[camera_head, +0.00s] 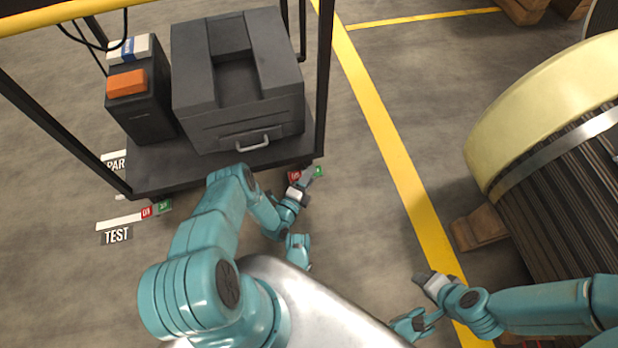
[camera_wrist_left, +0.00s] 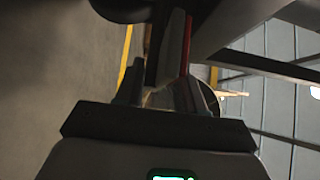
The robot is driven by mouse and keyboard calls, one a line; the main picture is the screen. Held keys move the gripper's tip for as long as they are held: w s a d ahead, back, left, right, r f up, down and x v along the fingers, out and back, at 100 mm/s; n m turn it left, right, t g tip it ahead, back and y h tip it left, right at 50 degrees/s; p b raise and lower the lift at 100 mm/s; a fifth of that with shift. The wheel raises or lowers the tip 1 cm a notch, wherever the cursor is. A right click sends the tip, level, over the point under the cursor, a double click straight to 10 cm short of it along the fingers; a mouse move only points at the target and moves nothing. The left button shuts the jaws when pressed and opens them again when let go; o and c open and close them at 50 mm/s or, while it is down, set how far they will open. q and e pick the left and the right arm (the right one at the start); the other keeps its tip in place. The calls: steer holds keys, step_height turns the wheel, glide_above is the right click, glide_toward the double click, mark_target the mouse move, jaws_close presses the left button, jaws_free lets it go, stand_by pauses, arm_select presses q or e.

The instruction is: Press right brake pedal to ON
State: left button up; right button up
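The right brake pedal sits low at the front right corner of the dark cart (camera_head: 215,168). Its red part (camera_head: 294,176) and green part (camera_head: 319,171) show beside my left gripper (camera_head: 307,180), which partly covers the pedal. I cannot tell whether they touch. In the left wrist view, grey finger parts (camera_wrist_left: 168,85) reach toward a dark overhanging structure, with a thin red strip (camera_wrist_left: 187,45) close by. Its finger gap is unclear. My right gripper (camera_head: 424,279) hangs over the floor near the yellow line, away from the cart; its fingers are too small to judge.
The cart carries a grey case (camera_head: 240,125) and a black box with an orange top (camera_head: 127,83). A large rotor (camera_head: 560,170) stands right; open floor lies between.

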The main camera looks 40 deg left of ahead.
arm_select(q)
steer(key=shift+w, duration=0.15)
jaws_close()
steer(key=shift+a+r+n+t+y, duration=0.1)
steer(key=shift+n+t+y, duration=0.15)
steer(key=shift+n+t, duration=0.3)
steer(key=shift+a+r+n+t+y, duration=0.1)
steer(key=shift+n+t+y, duration=0.15)
steer(key=shift+n+t, duration=0.25)
jaws_free()
